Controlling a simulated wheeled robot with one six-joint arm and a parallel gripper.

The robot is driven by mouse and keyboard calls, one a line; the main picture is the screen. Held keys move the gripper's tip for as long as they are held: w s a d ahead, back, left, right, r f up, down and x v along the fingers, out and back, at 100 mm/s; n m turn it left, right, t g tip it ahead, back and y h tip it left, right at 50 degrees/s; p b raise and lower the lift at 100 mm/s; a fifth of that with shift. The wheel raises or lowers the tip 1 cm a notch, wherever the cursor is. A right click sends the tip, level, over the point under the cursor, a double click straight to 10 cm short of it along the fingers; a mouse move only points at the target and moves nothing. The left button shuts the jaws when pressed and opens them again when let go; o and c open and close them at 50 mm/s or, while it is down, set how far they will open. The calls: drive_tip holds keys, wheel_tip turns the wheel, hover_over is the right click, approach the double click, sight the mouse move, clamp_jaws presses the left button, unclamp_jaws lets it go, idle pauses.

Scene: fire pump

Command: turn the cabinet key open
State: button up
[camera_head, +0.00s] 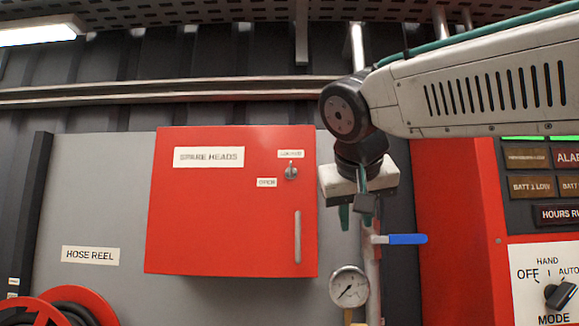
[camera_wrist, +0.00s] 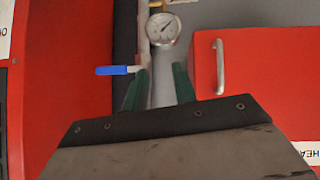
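The red cabinet (camera_head: 230,220) labelled SPARE HEADS hangs shut on the grey panel in the head view. Its small key (camera_head: 291,173) sits near the upper right of the door and looks about upright, below a blurred label (camera_head: 291,154). The OPEN label (camera_head: 266,183) is to the key's lower left. My gripper (camera_head: 358,212) is right of the cabinet, lower than the key and apart from it. In the wrist view my gripper (camera_wrist: 162,75) shows two green fingers with an empty gap. The cabinet (camera_wrist: 265,80) is at right there; the key is not visible.
A pressure gauge (camera_head: 349,287) and a blue valve lever (camera_head: 407,239) are on the pipe below and beside my gripper. The cabinet's handle (camera_head: 298,237) stands out below the key. A red control panel (camera_head: 462,230) is at right, a hose reel (camera_head: 62,310) at lower left.

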sight(291, 164)
drive_tip(key=w+a+r+t+y, duration=0.1)
drive_tip(key=w+a+r+t, duration=0.25)
drive_tip(key=a+r, duration=0.9)
drive_tip(key=shift+m+t, duration=0.25)
drive_tip(key=shift+m, duration=0.15)
drive_tip(key=x, duration=0.4)
drive_tip(key=d+r+x, duration=0.1)
drive_tip(key=x, duration=0.1)
drive_tip(key=shift+w+d+f, duration=0.1)
drive_tip(key=shift+w+f, duration=0.05)
drive_tip(key=shift+w, duration=0.2)
clamp_jaws()
